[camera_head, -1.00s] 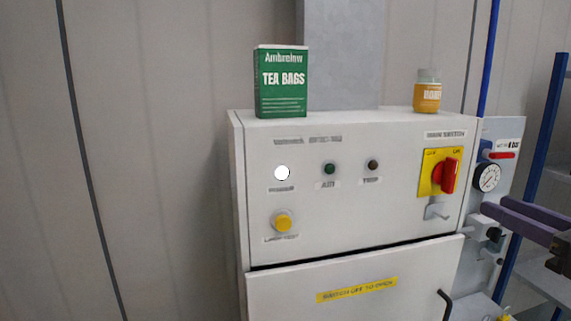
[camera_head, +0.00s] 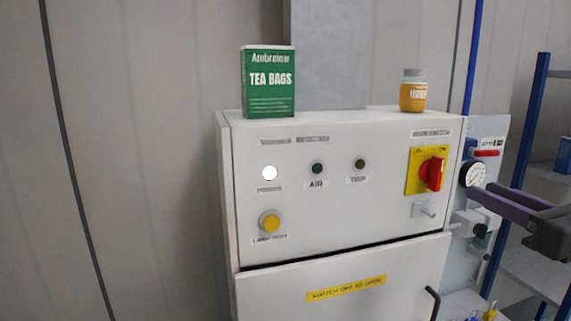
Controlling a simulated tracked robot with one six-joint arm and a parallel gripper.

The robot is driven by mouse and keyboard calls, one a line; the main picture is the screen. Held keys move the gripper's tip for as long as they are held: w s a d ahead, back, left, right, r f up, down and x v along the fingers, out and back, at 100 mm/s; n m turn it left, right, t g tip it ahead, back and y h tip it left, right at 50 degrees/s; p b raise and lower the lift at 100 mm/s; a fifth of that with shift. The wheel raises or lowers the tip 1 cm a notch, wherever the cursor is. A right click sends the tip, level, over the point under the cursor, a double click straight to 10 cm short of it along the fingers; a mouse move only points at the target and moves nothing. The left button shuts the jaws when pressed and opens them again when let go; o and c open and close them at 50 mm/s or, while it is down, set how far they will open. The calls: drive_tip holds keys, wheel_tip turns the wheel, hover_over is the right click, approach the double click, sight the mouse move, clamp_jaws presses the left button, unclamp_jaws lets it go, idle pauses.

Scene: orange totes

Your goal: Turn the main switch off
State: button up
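The main switch is a red rotary knob (camera_head: 432,174) on a yellow plate (camera_head: 413,182), at the upper right of a white cabinet's front (camera_head: 340,220). The knob stands near upright, its top leaning slightly to the right, toward the "ON" mark. A small grey hasp or latch (camera_head: 424,210) sits below the plate. My gripper (camera_head: 478,190) comes in from the right edge, its purple fingers pointing left. Its tips are right of the knob, apart from it, overlapping the gauge in the picture. The finger gap is not clear from this angle.
A green tea bags box (camera_head: 268,84) and a honey jar (camera_head: 413,92) stand on the cabinet top. The panel has a bright white lamp (camera_head: 269,173) and a yellow button (camera_head: 269,222). A pressure gauge (camera_head: 473,174) is beside the cabinet. A black handle (camera_head: 434,302) juts out below.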

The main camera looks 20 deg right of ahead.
sight(442, 173)
drive_tip(key=shift+w+a, duration=0.15)
drive_tip(key=shift+w, duration=5.2)
clamp_jaws()
